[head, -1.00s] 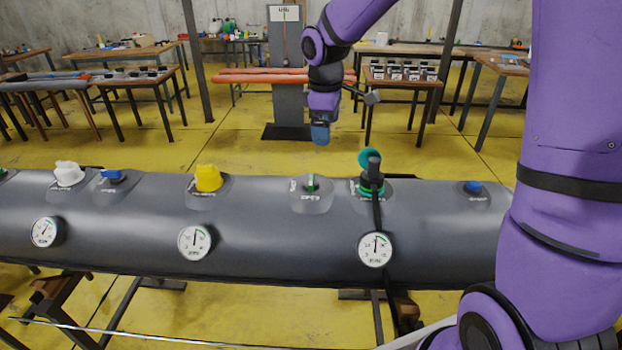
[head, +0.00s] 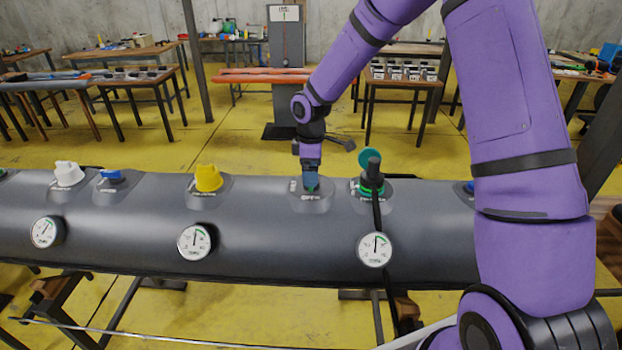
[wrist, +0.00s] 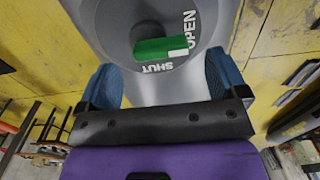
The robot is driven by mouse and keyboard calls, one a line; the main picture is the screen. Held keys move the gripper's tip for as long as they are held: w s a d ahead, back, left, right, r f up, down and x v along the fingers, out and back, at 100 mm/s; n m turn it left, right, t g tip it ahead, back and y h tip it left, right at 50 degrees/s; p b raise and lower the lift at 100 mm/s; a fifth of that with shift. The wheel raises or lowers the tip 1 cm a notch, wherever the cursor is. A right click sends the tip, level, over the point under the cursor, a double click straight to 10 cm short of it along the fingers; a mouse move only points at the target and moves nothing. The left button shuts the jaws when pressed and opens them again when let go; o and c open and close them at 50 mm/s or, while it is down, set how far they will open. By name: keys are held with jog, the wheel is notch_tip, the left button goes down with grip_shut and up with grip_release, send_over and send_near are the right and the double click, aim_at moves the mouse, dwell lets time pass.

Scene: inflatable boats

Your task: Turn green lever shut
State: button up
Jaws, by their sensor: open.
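The green lever (wrist: 160,48) shows in the wrist view on a round grey base on the boat tube. Its white-marked end points right, toward the printed word OPEN; the word SHUT is printed below it. My gripper (wrist: 165,84) is open, with one blue finger on each side of the lever's base and the lever a little beyond the fingertips. In the head view my gripper (head: 311,185) is over the lever's patch and hides the lever. I cannot tell whether the fingers touch it.
The grey tube (head: 270,235) runs across the view. Right of my gripper stands a green-ringed valve with a black hose (head: 372,185). A yellow cap (head: 208,178), a blue valve (head: 111,176) and a white cap (head: 68,173) are to the left. Gauges (head: 194,242) line the front.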

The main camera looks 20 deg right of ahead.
jog(key=shift+f, duration=1.7)
jog(key=c, duration=0.9)
jog(key=shift+c, duration=0.2)
